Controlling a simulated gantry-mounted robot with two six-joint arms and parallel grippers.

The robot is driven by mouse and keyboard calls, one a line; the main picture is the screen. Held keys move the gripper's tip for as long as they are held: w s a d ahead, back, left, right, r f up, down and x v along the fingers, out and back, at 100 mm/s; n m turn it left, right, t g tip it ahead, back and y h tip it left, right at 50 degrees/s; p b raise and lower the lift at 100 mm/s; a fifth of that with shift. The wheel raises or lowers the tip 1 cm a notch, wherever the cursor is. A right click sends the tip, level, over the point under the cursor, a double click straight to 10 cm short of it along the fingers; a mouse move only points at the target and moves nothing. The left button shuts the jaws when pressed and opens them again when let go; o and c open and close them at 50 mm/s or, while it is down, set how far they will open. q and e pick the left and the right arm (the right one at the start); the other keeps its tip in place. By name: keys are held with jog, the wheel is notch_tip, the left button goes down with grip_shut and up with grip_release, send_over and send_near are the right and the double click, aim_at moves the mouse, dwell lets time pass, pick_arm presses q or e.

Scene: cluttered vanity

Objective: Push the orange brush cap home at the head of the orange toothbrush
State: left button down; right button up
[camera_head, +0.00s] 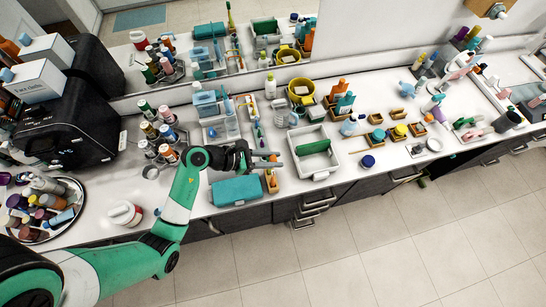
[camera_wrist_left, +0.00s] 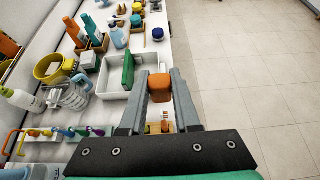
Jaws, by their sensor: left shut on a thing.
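My left gripper (camera_head: 279,160) is shut on the orange brush cap (camera_wrist_left: 160,87). In the left wrist view the cap sits between the tips of both fingers (camera_wrist_left: 160,80), clear of the counter. In the head view the gripper is above the front part of the counter, left of the white tray. A row of coloured toothbrushes stands behind the gripper in the head view. A curved orange piece (camera_wrist_left: 12,141) at the left end of a coloured row may be the orange toothbrush; I cannot tell for sure. The cap is apart from it. My right gripper is not in view.
A white tray (camera_head: 327,172) with a green block (camera_head: 313,147) stands right of the gripper. A teal case (camera_head: 237,189) lies in front. A small holder with orange items (camera_head: 272,183) is close below. A clear jug (camera_wrist_left: 70,97) and yellow bowl (camera_head: 301,90) stand behind.

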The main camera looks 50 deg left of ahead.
aim_at(273, 172)
pick_arm(q)
jog(key=shift+f+b, duration=2.05)
jog(key=shift+f, duration=0.8)
jog(key=shift+r, duration=0.1)
jog(key=shift+p, duration=0.5)
jog(key=shift+f+b, duration=1.25)
jog(key=shift+f, duration=0.55)
jog(key=shift+p, duration=0.4)
jog(key=shift+f, duration=0.15)
jog(key=c, duration=0.6)
grip_release()
jog(key=shift+o, duration=0.2)
